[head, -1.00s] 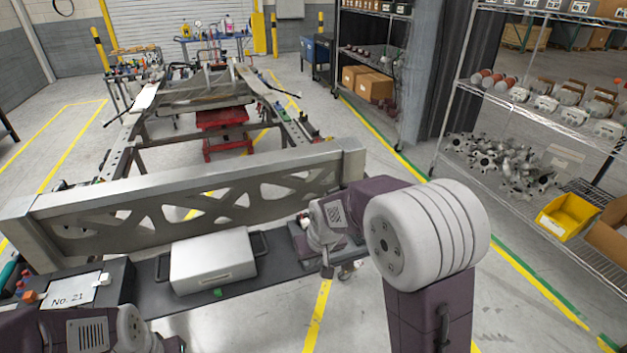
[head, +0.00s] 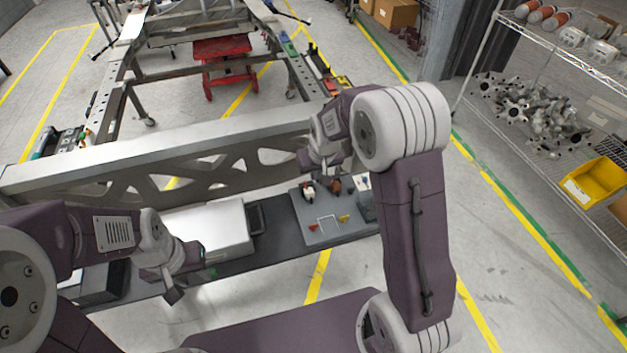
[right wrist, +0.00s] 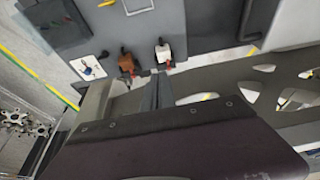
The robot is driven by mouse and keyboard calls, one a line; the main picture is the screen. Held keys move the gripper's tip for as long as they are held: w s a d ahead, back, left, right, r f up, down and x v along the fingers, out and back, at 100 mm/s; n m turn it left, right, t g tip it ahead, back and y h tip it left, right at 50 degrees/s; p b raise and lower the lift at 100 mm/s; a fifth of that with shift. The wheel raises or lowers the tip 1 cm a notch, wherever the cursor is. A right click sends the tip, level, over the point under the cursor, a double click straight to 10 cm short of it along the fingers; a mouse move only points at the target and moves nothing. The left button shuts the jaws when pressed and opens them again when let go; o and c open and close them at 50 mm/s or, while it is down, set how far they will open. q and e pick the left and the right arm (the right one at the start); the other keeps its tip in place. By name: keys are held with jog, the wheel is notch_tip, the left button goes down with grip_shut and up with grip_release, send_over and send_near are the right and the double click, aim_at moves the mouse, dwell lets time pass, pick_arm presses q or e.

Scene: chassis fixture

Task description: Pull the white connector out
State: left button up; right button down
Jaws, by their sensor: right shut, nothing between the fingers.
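The white connector (head: 308,191) is upright on the grey board (head: 333,234) at the right of the dark bench, with an orange-brown connector (head: 335,186) beside it. In the right wrist view the white connector (right wrist: 163,53) stands just beyond the fingers, with the orange-brown one (right wrist: 126,64) to its left. My right gripper (head: 321,168) is shut and empty, close behind the white connector; I cannot tell whether they touch. Its fingers also show in the right wrist view (right wrist: 150,88). My left gripper (head: 173,293) hangs at the bench's front edge, its opening unclear.
A silver case (head: 212,228) sits on the bench left of the board. A metal beam (head: 120,155) with cutouts runs behind the bench. A shelf with a yellow bin (head: 597,180) stands at the right. The floor right of my right arm is clear.

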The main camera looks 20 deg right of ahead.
aim_at(312, 188)
jog(key=x, duration=0.9)
jog(key=shift+w+d+f, duration=0.1)
jog(key=shift+w+f, duration=0.1)
jog(key=shift+f, duration=0.1)
